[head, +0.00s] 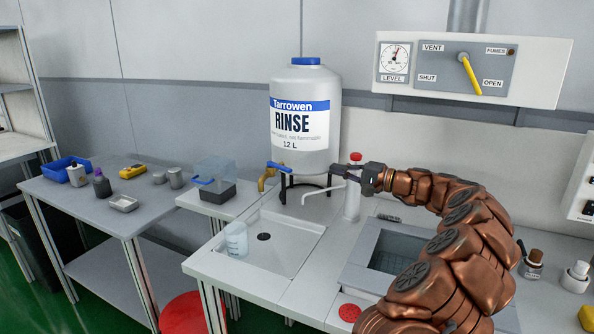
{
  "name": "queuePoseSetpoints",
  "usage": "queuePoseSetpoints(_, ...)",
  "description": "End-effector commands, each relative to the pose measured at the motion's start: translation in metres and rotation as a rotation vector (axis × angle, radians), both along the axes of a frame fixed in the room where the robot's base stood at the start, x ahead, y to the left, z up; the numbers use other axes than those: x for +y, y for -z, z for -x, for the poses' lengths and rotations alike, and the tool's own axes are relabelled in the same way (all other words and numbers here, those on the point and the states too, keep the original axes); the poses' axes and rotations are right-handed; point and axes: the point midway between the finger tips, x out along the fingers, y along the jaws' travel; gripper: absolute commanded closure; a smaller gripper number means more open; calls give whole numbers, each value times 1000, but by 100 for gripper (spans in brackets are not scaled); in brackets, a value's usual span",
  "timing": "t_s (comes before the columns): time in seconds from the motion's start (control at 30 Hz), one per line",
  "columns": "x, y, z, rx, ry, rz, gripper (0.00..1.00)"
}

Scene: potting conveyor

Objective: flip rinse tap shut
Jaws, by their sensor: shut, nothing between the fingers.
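The rinse container (305,118) is a large white jug with a blue cap and a "RINSE 12 L" label. It stands on a dark stand at the back of the sink bench. Its brass tap (266,178) sticks out at the lower left over the sink side. The tap's blue lever (280,166) points to the right, toward my gripper. My gripper (334,182) is at the right of the stand, shut and empty, with its fingers pointing left. It appears apart from the lever. Whether liquid flows from the tap is too small to tell.
A clear beaker (236,239) stands in the white sink (270,250) below the tap. A white bottle with a red cap (353,190) is close behind my gripper. A clear box with a blue lever (213,180) stands left of the tap. A recessed basin (395,250) lies under my arm.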

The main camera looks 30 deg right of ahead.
Motion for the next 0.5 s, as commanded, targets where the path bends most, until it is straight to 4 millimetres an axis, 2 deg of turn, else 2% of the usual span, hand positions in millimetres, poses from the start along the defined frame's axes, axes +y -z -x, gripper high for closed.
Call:
queuePoseSetpoints(0.3, 3, 0, -3, 1, -3, 0, 100)
queuePoseSetpoints(0.5, 13, 0, -21, 4, -5, 0, 100)
